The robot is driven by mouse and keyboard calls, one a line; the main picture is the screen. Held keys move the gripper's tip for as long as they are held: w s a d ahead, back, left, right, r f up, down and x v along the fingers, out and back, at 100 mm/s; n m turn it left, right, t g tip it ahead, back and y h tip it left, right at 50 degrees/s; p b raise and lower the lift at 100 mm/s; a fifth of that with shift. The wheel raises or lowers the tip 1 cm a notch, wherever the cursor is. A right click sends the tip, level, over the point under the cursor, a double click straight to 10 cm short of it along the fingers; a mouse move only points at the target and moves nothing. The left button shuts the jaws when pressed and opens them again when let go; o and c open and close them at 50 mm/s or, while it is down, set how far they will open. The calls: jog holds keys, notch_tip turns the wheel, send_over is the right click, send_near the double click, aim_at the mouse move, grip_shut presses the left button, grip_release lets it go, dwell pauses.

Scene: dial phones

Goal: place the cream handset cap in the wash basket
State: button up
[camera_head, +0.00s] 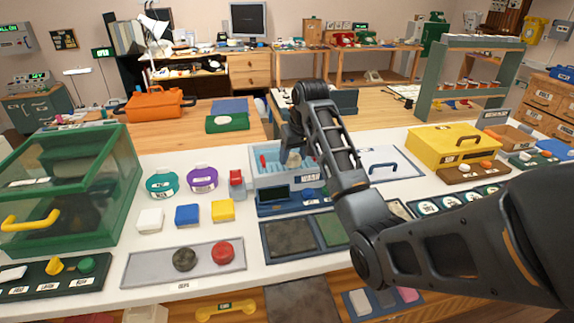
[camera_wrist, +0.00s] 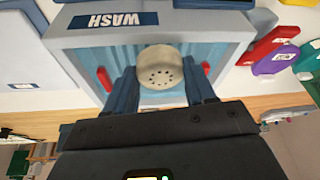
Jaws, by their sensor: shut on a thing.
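The cream handset cap (camera_wrist: 160,68) is round with small dark holes in its face. My gripper (camera_wrist: 162,88) is shut on it, with a finger on each side. The wash basket (camera_wrist: 215,28) is a grey-blue open box with a WASH label, and it lies behind and around the cap in the wrist view. In the head view the cap (camera_head: 294,160) shows as a small pale shape at the basket (camera_head: 262,181), below my wrist. I cannot tell whether the cap touches the basket floor. My arm hides part of the basket's right side.
A green glass-sided cabinet (camera_head: 70,185) stands at the left. Teal (camera_head: 161,182) and purple (camera_head: 202,178) pieces and a red piece (camera_head: 236,182) sit left of the basket. A grey tray (camera_head: 140,268) with two round caps lies in front. A yellow case (camera_head: 457,148) stands at the right.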

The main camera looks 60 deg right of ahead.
jog(key=w+d+f, duration=0.4)
jog(key=d, duration=0.1)
jog(key=shift+f+p, duration=0.4)
jog(key=shift+f, duration=1.55)
jog(key=o, duration=1.1)
jog(key=shift+f, duration=0.1)
jog(key=v, duration=1.2)
